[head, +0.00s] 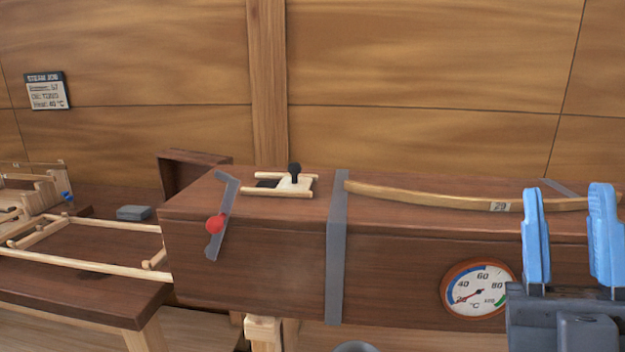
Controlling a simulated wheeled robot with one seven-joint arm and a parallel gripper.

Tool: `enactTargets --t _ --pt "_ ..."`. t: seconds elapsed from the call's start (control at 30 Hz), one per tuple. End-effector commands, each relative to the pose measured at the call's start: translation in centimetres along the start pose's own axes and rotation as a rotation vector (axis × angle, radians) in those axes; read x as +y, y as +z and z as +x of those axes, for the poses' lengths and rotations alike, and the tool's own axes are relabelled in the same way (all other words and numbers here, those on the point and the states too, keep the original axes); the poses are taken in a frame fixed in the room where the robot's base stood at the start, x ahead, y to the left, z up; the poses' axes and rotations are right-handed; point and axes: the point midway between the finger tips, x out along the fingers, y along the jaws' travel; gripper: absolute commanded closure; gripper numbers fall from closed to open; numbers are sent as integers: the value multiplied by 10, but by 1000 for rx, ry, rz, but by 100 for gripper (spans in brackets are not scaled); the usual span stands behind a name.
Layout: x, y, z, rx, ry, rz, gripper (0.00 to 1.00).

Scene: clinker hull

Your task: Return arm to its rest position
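My gripper (570,238) is at the right of the head view, its two blue fingers pointing up and standing apart with nothing between them. It shows in front of the right part of a long dark wooden steam box (260,265). A curved wooden strip (430,197) lies along the top of the box with a small label on it. Its right part passes behind my gripper's fingers in the picture.
The box carries a red knob (215,224), a sliding vent with a black knob (294,172) and a round thermometer (479,290). A wooden bench (90,300) with pale rails stands at the left, with a grey block (133,213). A sign (47,91) hangs on the plank wall.

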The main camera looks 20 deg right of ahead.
Motion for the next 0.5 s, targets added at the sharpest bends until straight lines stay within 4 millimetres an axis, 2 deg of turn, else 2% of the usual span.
enactTargets --t 0.03,0.17,0.3,0.5 --pt "-8 0 -18 -78 -23 60 63" --pt "-21 0 -60 -260 -81 196 63" --pt "-33 -6 -112 -457 -162 329 63" --pt "-36 -24 -189 -736 -299 487 63"
